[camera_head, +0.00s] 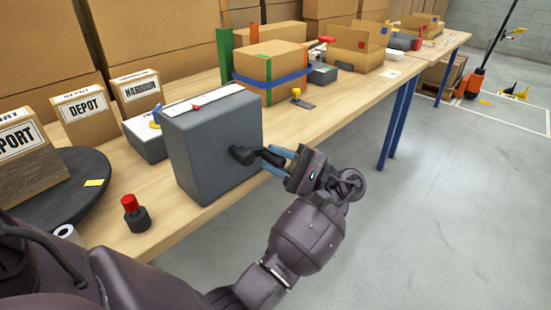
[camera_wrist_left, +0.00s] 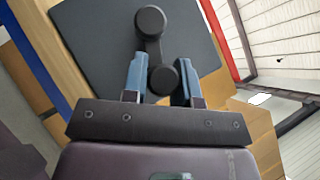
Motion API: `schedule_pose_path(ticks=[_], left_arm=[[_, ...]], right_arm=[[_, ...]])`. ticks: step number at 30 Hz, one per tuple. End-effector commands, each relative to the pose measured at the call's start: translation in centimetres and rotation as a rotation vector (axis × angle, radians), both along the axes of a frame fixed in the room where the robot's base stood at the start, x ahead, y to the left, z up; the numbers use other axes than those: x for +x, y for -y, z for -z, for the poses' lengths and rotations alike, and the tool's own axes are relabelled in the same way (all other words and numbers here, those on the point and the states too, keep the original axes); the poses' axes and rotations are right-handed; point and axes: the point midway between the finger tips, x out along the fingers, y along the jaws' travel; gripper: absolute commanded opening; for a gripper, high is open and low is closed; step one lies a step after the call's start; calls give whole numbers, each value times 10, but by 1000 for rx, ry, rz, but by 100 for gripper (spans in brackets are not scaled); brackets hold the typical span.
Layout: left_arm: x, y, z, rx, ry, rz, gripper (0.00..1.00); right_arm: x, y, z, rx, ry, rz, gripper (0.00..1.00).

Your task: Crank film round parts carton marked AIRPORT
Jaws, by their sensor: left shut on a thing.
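The carton whose label reads "PORT" (camera_head: 30,178) stands on a dark round turntable (camera_head: 85,200) at the left edge; the start of its label is cut off. Its lower part looks darker, and I cannot tell whether that is film. A grey box (camera_head: 190,145) has a black crank (camera_head: 242,155) on its side; the crank also shows in the wrist view (camera_wrist_left: 150,20). My left gripper (camera_head: 276,160) is shut on the crank's knob (camera_wrist_left: 163,80), its blue fingers on both sides. My right gripper is not in view.
A red-topped button (camera_head: 130,205) and a white roll (camera_head: 66,232), partly hidden, are near the table's front edge. Cartons marked DEPOT (camera_head: 88,128) and another label (camera_head: 136,95) stand behind. A blue-strapped carton (camera_head: 262,65) is further along.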

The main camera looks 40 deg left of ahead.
Motion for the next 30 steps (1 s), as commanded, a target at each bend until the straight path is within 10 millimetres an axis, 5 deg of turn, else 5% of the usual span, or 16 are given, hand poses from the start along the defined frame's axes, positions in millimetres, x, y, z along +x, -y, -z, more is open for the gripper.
schedule_pose_path(ticks=[6,17,30], left_arm=[[0,0,-1,1,0,-1,52],[3,4,5,-1,-4,0,52],[37,53,38,-2,-12,0,52]], right_arm=[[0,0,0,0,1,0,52],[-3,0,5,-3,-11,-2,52],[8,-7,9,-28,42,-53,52]])
